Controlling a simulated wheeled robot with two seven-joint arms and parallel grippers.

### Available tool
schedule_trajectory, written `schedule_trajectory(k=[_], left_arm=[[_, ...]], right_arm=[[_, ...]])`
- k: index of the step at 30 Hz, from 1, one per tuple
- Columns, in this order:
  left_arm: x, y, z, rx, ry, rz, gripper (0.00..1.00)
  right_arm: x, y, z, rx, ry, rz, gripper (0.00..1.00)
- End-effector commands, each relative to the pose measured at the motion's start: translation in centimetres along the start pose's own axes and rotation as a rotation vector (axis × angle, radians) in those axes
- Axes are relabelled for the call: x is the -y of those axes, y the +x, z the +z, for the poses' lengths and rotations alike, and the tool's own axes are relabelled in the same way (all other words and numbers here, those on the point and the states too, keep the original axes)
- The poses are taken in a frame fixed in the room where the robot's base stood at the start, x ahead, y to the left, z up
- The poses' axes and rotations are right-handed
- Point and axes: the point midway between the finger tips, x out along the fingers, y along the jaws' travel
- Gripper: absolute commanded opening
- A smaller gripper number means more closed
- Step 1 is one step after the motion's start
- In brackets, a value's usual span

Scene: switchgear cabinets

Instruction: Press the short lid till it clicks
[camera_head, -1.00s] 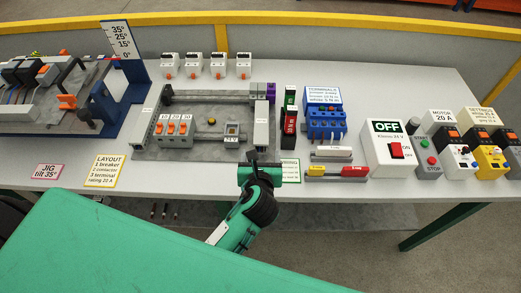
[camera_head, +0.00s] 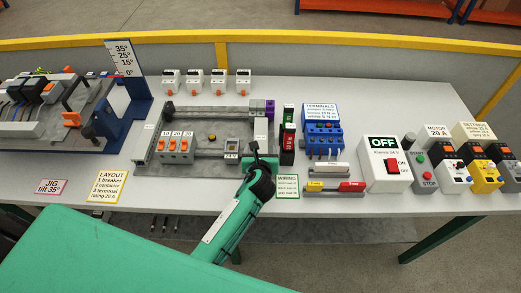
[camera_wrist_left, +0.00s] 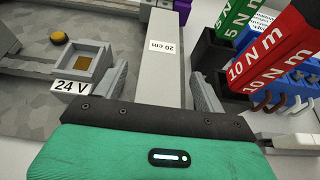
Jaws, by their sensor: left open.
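The short lid (camera_wrist_left: 162,48) is a plain grey strip labelled 20 cm. In the head view it shows as a narrow upright piece (camera_head: 261,130) at the right edge of the grey mounting plate (camera_head: 207,129). My left gripper (camera_wrist_left: 158,88) is open, with one finger on each side of the strip's near end in the wrist view. I cannot tell whether the fingers touch it. In the head view my left gripper (camera_head: 260,160) covers the strip's near end. Whether the lid is seated on its duct cannot be told. My right gripper is not in view.
Red and green torque tools (camera_wrist_left: 280,48) stand in dark holders close right of the gripper. A 24 V socket block (camera_wrist_left: 88,62) is close left. The blue terminal box (camera_head: 323,136) and OFF switch box (camera_head: 384,166) stand further right. Free table lies in front of the plate.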

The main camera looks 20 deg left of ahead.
Motion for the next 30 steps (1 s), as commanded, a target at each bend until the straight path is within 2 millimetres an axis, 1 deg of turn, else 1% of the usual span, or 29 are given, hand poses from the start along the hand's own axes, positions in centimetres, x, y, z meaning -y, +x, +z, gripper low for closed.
schedule_trajectory(k=[7, 8, 12, 15, 16, 18, 20, 30], left_arm=[[0.01, 0.06, -0.03, 0.000, 0.000, 0.000, 0.72], [0.01, 0.05, -0.03, 0.000, 0.000, 0.000, 0.68], [0.01, 0.04, -0.03, 0.000, 0.000, 0.000, 0.40], [0.01, 0.04, -0.02, 0.000, 0.000, 0.000, 0.23], [0.01, 0.03, -0.02, 0.000, 0.000, 0.000, 0.44], [0.01, 0.03, -0.03, 0.000, 0.000, 0.000, 0.30], [0.00, 0.03, -0.02, 0.000, 0.000, 0.000, 0.18], [0.00, 0.12, -0.25, -0.001, 0.000, 0.000, 0.18]], right_arm=[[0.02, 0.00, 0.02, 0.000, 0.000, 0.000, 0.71], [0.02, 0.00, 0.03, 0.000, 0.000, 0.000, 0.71], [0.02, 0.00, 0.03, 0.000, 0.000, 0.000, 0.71], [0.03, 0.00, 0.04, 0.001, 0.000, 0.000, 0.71], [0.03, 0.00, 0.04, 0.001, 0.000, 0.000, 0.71], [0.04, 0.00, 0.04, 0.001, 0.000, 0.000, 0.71], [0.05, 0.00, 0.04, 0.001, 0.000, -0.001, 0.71], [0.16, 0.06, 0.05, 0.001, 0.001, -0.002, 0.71]])
